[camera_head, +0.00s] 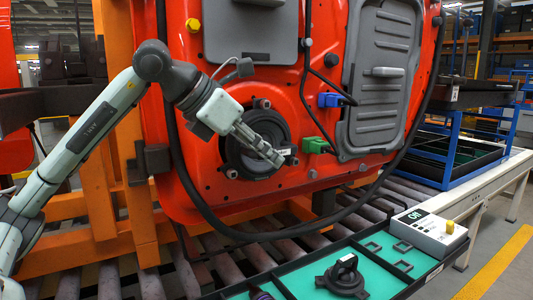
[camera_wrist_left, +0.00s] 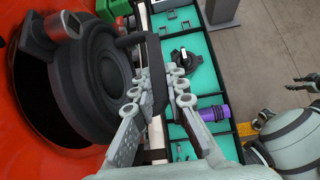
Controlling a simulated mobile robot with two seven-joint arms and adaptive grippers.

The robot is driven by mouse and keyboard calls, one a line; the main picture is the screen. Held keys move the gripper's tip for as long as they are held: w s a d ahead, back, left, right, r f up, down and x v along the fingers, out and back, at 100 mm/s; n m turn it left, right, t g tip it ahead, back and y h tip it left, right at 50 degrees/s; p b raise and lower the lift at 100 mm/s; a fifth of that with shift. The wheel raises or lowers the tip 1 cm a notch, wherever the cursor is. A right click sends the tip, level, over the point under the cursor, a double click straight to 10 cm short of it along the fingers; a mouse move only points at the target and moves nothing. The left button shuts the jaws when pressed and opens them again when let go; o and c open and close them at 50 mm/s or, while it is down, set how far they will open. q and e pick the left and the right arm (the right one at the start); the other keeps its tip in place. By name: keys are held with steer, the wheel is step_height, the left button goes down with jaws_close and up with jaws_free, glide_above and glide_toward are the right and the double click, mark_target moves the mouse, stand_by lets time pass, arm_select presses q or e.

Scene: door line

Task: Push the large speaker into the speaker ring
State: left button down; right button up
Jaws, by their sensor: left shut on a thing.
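The large speaker (camera_head: 258,138) is a round black disc at the lower middle of the red door. In the left wrist view the large speaker (camera_wrist_left: 100,72) stands at a slant beside the dark round opening of the speaker ring (camera_wrist_left: 32,108). How far it sits in the ring is unclear. My left gripper (camera_head: 277,157) is in front of the speaker, shut on its handle (camera_wrist_left: 155,75). In the left wrist view, what looks like my right gripper (camera_wrist_left: 300,83) shows at the right edge, too small to read.
A tray (camera_head: 402,265) with a green floor lies below the door, holding a black handled part (camera_head: 343,278) and a purple cylinder (camera_wrist_left: 213,112). A control box (camera_head: 428,232) stands at its right. A black cable (camera_head: 290,233) hangs along the door's lower edge. Blue and green connectors sit right of the speaker.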

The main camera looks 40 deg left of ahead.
arm_select(q)
steer(key=shift+w+a+r+b, duration=0.1)
steer(key=shift+w+a+b, duration=0.15)
steer(key=shift+a, duration=0.35)
steer(key=shift+w+a+b, duration=0.15)
steer(key=shift+w+a, duration=0.05)
steer(key=shift+a, duration=0.35)
stand_by(0.5)
stand_by(0.4)
steer(key=c, duration=1.5)
jaws_free()
steer(key=shift+o, duration=0.2)
